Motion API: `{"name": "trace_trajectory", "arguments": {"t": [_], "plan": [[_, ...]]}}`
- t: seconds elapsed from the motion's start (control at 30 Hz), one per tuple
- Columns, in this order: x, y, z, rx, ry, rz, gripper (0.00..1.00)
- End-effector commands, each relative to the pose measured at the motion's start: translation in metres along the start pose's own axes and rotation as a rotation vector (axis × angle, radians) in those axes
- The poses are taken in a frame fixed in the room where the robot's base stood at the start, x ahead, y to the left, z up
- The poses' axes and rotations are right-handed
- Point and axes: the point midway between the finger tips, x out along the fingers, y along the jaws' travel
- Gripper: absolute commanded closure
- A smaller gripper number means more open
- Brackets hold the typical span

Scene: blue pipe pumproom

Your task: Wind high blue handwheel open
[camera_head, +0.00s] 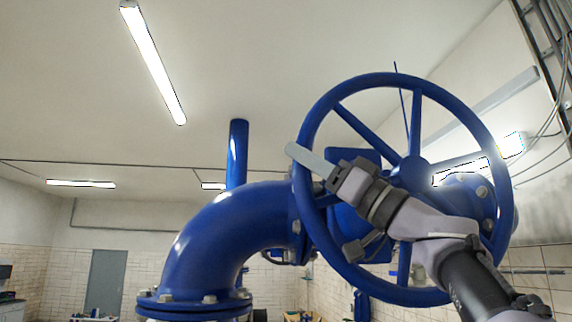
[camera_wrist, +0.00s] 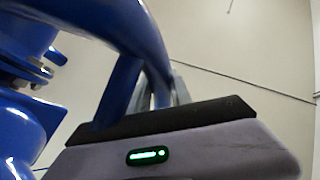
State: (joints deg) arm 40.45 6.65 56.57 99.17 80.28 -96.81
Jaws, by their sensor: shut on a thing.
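The large blue handwheel (camera_head: 385,80) stands upright in the head view, with several spokes meeting at a central hub. My gripper (camera_head: 308,163) reaches across the wheel from the lower right and is shut on the left part of its rim. A pale fingertip sticks out past the rim to the upper left. In the wrist view the blue rim (camera_wrist: 115,22) and a spoke run down towards my fingers (camera_wrist: 165,92). My dark gripper body hides the exact contact there.
A thick blue pipe elbow (camera_head: 215,240) with a bolted flange stands left of the wheel. A thin blue vertical pipe (camera_head: 238,150) rises behind it. Cables and a tray (camera_head: 545,50) run along the right wall. The space above and left of the wheel is free.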

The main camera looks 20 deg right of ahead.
Motion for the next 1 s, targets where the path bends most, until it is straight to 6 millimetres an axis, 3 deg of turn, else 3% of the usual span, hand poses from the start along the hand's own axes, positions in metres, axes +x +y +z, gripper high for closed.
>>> {"name": "trace_trajectory", "arguments": {"t": [0.03, 0.2, 0.57, 0.6, 0.7, 1.0], "plan": [[-0.012, 0.001, 0.016, -0.026, -0.042, -0.015, 1.00], [-0.028, 0.000, 0.036, -0.090, -0.170, -0.069, 1.00], [-0.031, 0.000, 0.041, -0.106, -0.208, -0.083, 1.00], [-0.031, 0.000, 0.041, -0.106, -0.208, -0.083, 0.73], [-0.031, 0.000, 0.041, -0.106, -0.207, -0.083, 0.53], [-0.031, 0.000, 0.041, -0.105, -0.206, -0.083, 0.53]]}}
